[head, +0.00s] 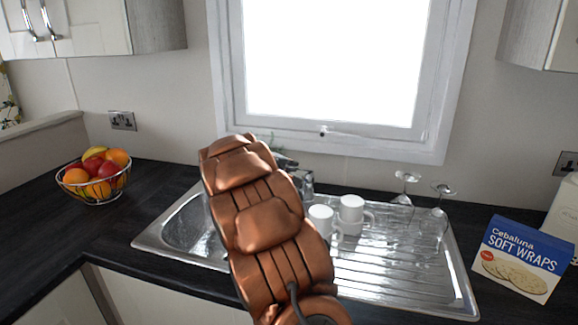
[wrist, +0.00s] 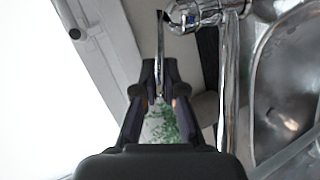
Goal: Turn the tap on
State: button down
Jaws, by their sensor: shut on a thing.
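The chrome tap (wrist: 195,14) shows at the top of the wrist view, with its long spout (wrist: 230,85) running down the picture over the sink edge. Its thin lever (wrist: 160,48) reaches down between the fingertips of my gripper (wrist: 159,90), which is shut on the lever. In the head view my copper-coloured arm hides the gripper and most of the tap; a bit of the tap (head: 306,183) shows just right of the arm. I cannot see any water running.
The steel sink (head: 150,238) has two white mugs (head: 351,209) and two upturned glasses (head: 437,215) on its drainer. A fruit bowl (head: 96,196) stands left, a Soft Wraps box (head: 522,256) right. A green plant (wrist: 162,126) and the window (head: 335,60) are behind.

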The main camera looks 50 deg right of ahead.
jog(key=shift+s+d, duration=0.1)
dwell(0.3)
jog(key=c, duration=1.2)
grip_release()
jog(key=shift+c, duration=0.2)
jog(key=shift+r, duration=0.1)
jog(key=v, duration=1.2)
jog(key=shift+r, duration=0.15)
